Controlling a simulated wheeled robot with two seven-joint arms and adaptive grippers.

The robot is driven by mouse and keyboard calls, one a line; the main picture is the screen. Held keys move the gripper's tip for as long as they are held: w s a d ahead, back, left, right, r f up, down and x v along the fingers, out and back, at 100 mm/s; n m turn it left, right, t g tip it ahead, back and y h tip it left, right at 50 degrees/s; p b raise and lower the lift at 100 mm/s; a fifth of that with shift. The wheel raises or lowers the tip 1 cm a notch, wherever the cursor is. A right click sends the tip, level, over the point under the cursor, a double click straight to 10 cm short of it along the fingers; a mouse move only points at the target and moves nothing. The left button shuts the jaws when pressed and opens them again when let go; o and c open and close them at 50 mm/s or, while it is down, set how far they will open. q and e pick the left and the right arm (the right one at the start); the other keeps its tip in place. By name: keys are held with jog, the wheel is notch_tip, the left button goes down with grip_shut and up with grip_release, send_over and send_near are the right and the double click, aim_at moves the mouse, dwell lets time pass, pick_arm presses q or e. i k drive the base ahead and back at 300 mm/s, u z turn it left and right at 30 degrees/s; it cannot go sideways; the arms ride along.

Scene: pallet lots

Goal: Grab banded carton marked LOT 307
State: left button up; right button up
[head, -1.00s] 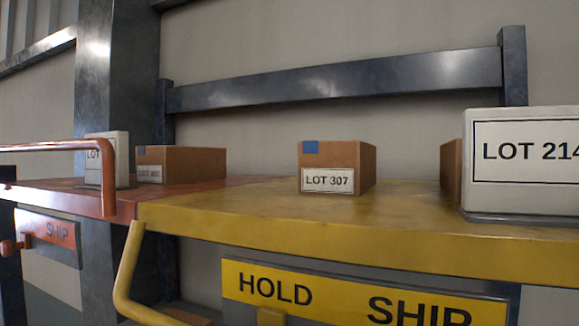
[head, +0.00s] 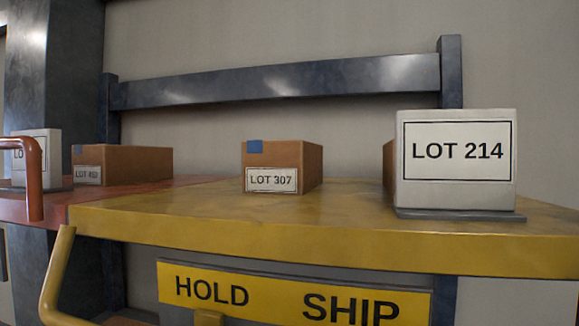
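The carton marked LOT 307 (head: 311,167) is a brown box with a blue patch at its top left corner and a white label on its front. It stands upright near the middle of the yellow cart top (head: 340,237) in the head view. I cannot make out a band on it. Neither of my grippers is in view.
A white box or sign marked LOT 214 (head: 456,190) stands on the yellow top at right, partly hiding another brown carton (head: 389,165). A red surface (head: 53,209) at left holds a brown carton (head: 135,162) and a white labelled block (head: 45,172). A yellow HOLD SHIP sign (head: 275,296) hangs below.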

aim_at(290, 166)
jog(key=k, duration=0.5)
jog(key=z, duration=3.1)
jog(key=k, duration=2)
jog(key=u, duration=1.35)
